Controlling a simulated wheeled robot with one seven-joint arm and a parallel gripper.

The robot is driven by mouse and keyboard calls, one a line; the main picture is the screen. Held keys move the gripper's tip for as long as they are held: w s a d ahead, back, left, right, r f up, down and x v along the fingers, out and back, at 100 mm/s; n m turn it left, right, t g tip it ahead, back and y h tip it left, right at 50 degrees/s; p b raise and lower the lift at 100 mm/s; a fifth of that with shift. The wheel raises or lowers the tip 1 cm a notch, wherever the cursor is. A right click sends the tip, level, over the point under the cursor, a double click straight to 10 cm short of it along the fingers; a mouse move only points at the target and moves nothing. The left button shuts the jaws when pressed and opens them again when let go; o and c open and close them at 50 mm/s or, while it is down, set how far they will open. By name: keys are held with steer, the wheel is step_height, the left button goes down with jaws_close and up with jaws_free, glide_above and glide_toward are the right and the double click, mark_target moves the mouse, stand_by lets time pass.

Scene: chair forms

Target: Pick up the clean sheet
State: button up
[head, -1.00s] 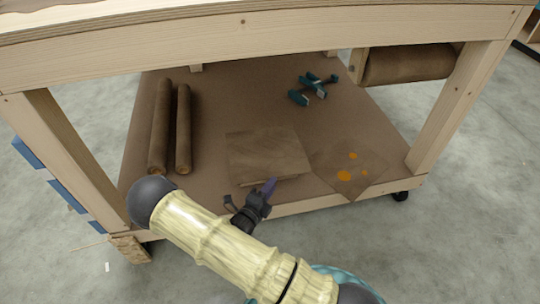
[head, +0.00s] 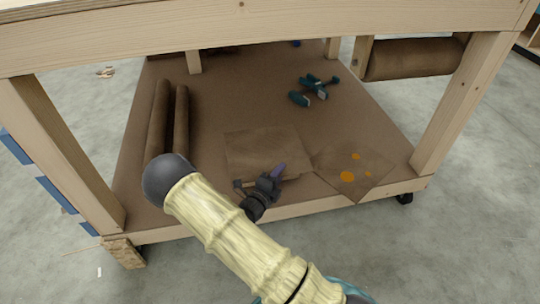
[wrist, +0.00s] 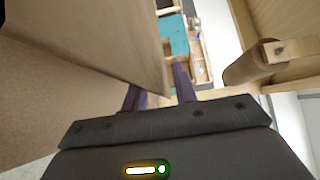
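The clean sheet (head: 265,148) is a plain brown sheet lying on the lower shelf of the workbench, with its front edge near the shelf's front. My gripper (head: 280,172) is at that front edge, near its right end. In the wrist view, the brown sheet (wrist: 90,40) fills the upper left and its corner comes down close to the fingers. My purple fingers (wrist: 160,85) stand apart; the sheet covers part of the left one, and a gap shows beside the right one. I cannot tell how far the sheet reaches between them.
A second brown sheet with orange spots (head: 349,172) lies right of the clean one. Two brown rolls (head: 181,120) lie at left, and teal clamps (head: 314,88) lie behind. The workbench top beam (head: 250,28) and front legs (head: 462,105) frame the opening. Another roll (head: 415,60) hangs at right.

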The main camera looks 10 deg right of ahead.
steer(key=shift+w+d, duration=0.3)
steer(key=shift+d, duration=0.05)
steer(key=shift+c, duration=0.5)
jaws_close()
